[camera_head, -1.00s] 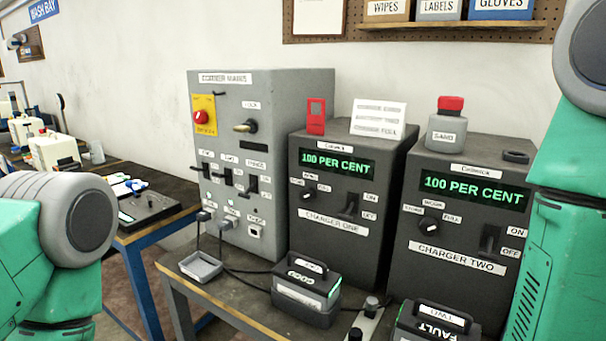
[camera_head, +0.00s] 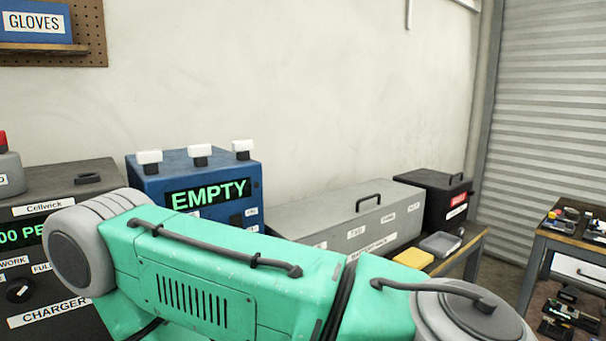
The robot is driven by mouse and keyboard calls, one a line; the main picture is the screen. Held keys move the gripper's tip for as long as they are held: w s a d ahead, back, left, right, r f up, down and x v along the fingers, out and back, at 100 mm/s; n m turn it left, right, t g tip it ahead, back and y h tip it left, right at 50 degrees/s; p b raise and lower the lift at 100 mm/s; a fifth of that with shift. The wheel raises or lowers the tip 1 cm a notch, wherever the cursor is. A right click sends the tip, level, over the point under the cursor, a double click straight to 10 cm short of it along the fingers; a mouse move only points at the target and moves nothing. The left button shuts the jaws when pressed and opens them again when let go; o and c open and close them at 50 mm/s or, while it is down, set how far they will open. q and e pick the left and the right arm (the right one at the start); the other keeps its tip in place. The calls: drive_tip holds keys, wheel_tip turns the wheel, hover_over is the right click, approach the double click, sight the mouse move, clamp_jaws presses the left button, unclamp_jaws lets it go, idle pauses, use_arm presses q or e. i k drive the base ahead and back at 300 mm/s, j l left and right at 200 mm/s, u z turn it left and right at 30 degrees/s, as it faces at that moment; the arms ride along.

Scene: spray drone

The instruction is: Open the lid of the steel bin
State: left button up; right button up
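A long grey metal box with a black handle on its flat lid, which looks like the steel bin (camera_head: 349,219), stands on the bench at the centre right. Its lid (camera_head: 345,205) is closed. Several white labels are on its front, too small to read surely. My green arm crosses the foreground and hides the lower left of the box. Neither of my grippers is in view.
A blue machine (camera_head: 197,180) reading EMPTY stands left of the box, with a dark charger (camera_head: 60,190) further left. A black box (camera_head: 437,199) with a red label, a yellow tray (camera_head: 413,258) and a grey tray (camera_head: 440,244) are to the right.

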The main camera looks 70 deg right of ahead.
sight(442, 181)
drive_tip(key=z, duration=3.05)
drive_tip(key=i+l, duration=0.45)
drive_tip(key=i+z, duration=0.05)
